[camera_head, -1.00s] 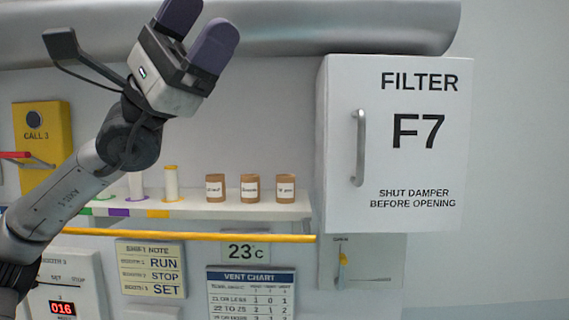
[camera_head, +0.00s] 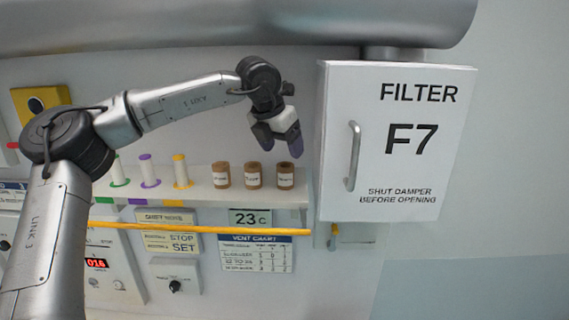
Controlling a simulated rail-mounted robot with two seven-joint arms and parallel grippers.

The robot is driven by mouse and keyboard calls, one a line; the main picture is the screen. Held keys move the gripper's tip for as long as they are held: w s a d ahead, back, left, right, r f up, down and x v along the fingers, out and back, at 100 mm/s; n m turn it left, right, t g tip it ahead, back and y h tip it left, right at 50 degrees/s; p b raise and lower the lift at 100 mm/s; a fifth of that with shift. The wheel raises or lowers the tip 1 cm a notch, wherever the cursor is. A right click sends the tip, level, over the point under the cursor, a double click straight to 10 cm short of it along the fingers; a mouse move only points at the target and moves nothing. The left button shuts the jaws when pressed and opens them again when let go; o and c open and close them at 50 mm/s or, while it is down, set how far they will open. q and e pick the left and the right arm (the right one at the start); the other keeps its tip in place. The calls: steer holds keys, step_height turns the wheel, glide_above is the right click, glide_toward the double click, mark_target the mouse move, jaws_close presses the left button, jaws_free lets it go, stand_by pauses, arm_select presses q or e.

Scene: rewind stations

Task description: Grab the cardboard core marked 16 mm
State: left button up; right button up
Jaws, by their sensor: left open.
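Three brown cardboard cores stand upright in a row on the white shelf (camera_head: 200,195): a left core (camera_head: 221,175), a middle core (camera_head: 253,175) and a right core (camera_head: 285,176). My right gripper is not in view.
A white filter cabinet (camera_head: 400,150) with a handle (camera_head: 353,156) stands close right of the cores. A yellow rail (camera_head: 200,229) runs below the shelf. A large pipe (camera_head: 230,25) crosses above.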

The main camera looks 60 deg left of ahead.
mark_target(286, 169)
arm_select(q)
steer(key=shift+w+a+f+g+p, duration=0.15)
steer(key=shift+a+f+p, duration=0.1)
steer(key=shift+f, duration=0.3)
steer(key=shift+w+a+f+g+p, duration=0.1)
steer(key=shift+a+f+g+p, duration=0.1)
steer(key=shift+f, duration=0.3)
steer(key=p+x, duration=0.2)
steer(key=x, duration=0.1)
steer(key=shift+a+f, duration=0.1)
steer(key=shift+f, duration=0.3)
steer(key=shift+p+x, duration=0.35)
steer(key=shift+x, duration=0.45)
steer(key=shift+c, duration=0.4)
steer(key=c, duration=0.9)
